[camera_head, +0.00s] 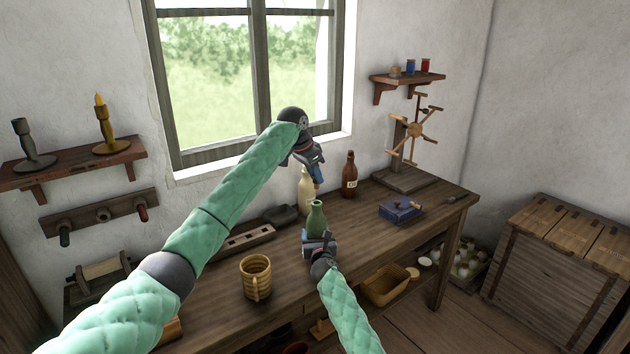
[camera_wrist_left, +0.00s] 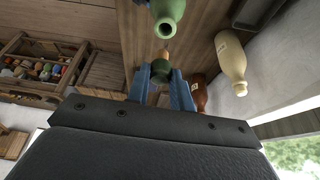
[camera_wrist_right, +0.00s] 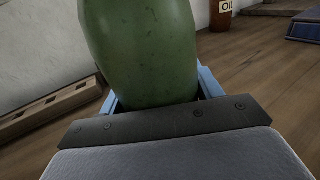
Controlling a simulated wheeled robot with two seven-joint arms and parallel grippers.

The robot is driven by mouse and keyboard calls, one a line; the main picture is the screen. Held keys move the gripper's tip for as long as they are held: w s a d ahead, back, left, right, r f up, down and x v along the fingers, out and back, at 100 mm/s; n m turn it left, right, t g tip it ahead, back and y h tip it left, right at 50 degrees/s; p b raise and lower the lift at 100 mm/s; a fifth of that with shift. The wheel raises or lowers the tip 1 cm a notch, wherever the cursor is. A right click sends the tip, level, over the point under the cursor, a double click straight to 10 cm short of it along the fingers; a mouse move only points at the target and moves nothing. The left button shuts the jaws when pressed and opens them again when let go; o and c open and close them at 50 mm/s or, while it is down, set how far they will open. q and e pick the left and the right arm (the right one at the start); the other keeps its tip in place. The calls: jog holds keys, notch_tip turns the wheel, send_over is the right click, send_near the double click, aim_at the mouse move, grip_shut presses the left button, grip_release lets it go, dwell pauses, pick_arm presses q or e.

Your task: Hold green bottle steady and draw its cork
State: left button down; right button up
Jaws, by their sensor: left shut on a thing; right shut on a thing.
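The green bottle (camera_head: 316,218) stands upright on the wooden workbench (camera_head: 215,290). My right gripper (camera_head: 319,241) is shut around its body; the bottle fills the right wrist view (camera_wrist_right: 140,50) between the blue fingers. My left gripper (camera_head: 317,183) is above the bottle, shut on the cork (camera_wrist_left: 161,66), which has a green top and a tan tip. In the left wrist view the bottle's mouth (camera_wrist_left: 166,28) is open and dark, and the cork is apart from it. The cork is hard to make out in the head view.
A cream bottle (camera_head: 305,190) stands just behind the green one, and a brown bottle (camera_head: 349,175) farther back right. A yellow mug (camera_head: 256,277) stands to the left, a blue box (camera_head: 400,210) to the right. Bare bench top lies between the green bottle and the blue box.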

pick_arm(q)
jog(key=shift+r, duration=0.55)
pick_arm(e)
jog(key=o, duration=1.5)
jog(key=shift+s, duration=0.1)
